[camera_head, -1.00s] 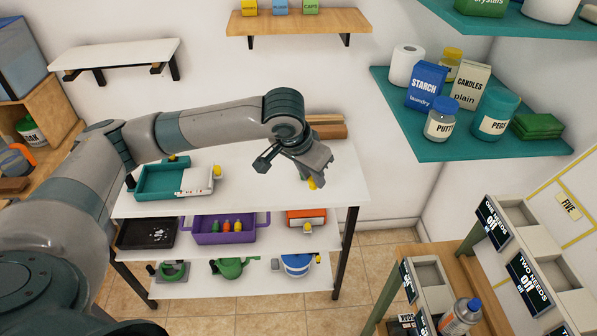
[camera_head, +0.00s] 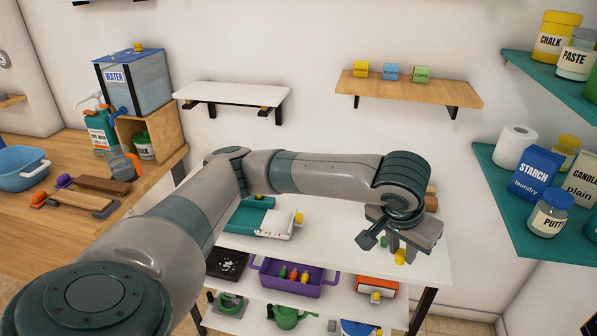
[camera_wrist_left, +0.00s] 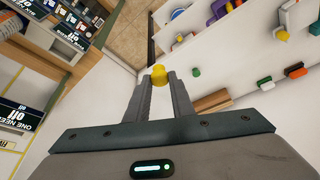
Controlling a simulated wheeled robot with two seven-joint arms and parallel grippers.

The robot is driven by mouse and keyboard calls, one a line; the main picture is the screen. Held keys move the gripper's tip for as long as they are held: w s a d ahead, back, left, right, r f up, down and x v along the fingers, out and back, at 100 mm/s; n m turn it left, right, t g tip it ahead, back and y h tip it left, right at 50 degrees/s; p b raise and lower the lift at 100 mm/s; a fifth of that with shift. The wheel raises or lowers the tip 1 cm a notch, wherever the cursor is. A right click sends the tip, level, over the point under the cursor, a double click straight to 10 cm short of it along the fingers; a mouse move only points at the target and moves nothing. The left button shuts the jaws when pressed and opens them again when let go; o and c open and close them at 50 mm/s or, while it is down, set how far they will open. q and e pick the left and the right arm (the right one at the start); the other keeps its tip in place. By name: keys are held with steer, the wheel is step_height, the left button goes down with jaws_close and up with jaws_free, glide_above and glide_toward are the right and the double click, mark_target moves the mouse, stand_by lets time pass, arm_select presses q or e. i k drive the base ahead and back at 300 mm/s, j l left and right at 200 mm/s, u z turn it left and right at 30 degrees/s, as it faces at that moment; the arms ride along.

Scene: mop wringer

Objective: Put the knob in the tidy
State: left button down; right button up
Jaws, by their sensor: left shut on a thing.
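A yellow knob (camera_wrist_left: 158,77) is held between the fingertips of my left gripper (camera_wrist_left: 160,84), which is shut on it. In the head view the yellow knob (camera_head: 400,257) shows below my left gripper (camera_head: 396,249), over the right part of the white table top (camera_head: 330,248). I cannot tell for sure which container is the tidy. A teal tray (camera_head: 247,217) with a white part lies on the table top. A purple handled bin (camera_head: 316,288) with several small coloured things stands on the shelf below. My right gripper is not in view.
A black tray (camera_head: 227,264) and an orange box (camera_head: 377,288) flank the purple bin. A wooden counter (camera_head: 75,215) with a water tank (camera_head: 134,84) is at the left. A teal wall shelf (camera_head: 520,225) with jars is at the right.

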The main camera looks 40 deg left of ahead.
mark_target(248, 219)
steer(key=i+j+u, duration=0.35)
steer(key=j, duration=0.2)
steer(key=i+j+u, duration=0.75)
steer(key=j, duration=0.15)
